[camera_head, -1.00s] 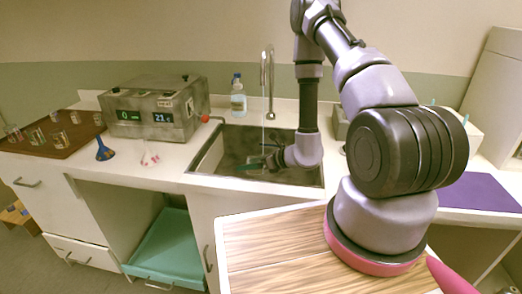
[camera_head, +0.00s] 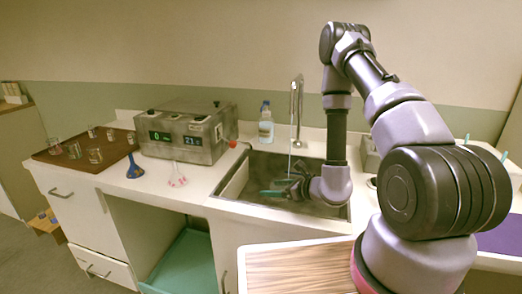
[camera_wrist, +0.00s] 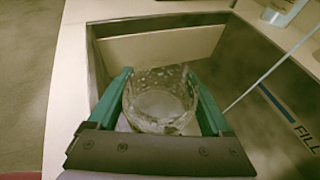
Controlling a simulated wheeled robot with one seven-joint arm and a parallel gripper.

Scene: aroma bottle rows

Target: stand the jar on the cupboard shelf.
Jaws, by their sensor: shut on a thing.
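My gripper (camera_head: 280,188) is low over the sink (camera_head: 236,187), with the arm reaching down into it. In the wrist view its teal fingers (camera_wrist: 160,82) are shut on a clear glass jar (camera_wrist: 160,108), one on each side. The jar has an open top and speckled walls that look wet. In the head view the jar cannot be made out. The open cupboard below the counter, left of the sink, has a teal shelf (camera_head: 187,262); its near part is cut off by the picture's bottom edge.
A tap (camera_head: 297,105) with a thin stream stands behind the gripper, by a blue-capped bottle (camera_head: 266,124).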

